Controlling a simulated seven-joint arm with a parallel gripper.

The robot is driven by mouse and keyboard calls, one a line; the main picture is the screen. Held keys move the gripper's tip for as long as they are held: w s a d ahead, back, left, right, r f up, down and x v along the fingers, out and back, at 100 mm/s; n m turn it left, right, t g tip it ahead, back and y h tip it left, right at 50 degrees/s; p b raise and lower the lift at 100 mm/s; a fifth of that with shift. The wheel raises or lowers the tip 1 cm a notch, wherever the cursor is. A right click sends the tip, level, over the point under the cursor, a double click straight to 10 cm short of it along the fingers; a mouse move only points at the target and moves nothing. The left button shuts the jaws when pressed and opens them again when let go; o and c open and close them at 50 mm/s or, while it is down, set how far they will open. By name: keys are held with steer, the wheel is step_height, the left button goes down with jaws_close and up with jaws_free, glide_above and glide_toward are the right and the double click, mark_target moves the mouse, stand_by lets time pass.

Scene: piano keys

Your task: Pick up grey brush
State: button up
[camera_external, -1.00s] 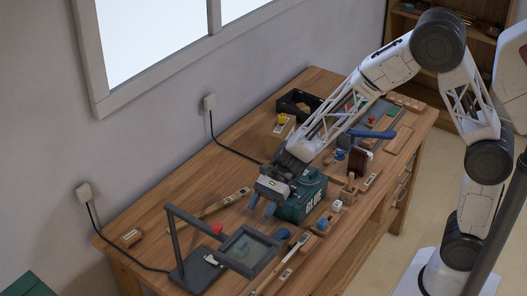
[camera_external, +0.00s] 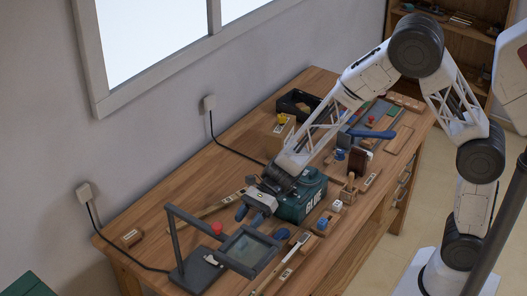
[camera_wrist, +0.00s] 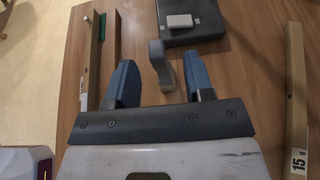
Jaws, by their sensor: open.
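A grey, rounded, handle-like thing (camera_wrist: 163,69), which looks like the grey brush, lies on the wooden table in the wrist view. It appears between the two blue fingers of my gripper (camera_wrist: 160,62), closer to the right finger. The fingers are apart with nothing clamped in them; the height gap to the brush cannot be told. In the external view my gripper (camera_external: 249,216) hangs over the table, left of the green GLUE case (camera_external: 311,203). I cannot make out the brush there.
A framed stand (camera_external: 247,251) rises close in front of my gripper. A dark flat base (camera_wrist: 203,33) with a white block lies beyond the brush. A wooden bar marked 15 g (camera_wrist: 296,90) lies right, with other bars (camera_wrist: 92,60) left. Bare table lies between.

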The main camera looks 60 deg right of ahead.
steer(key=shift+a+f, duration=0.15)
steer(key=shift+a, duration=0.15)
steer(key=shift+a, duration=0.1)
steer(key=shift+x, duration=2.55)
steer(key=shift+s, duration=0.15)
steer(key=shift+c, duration=0.5)
jaws_close()
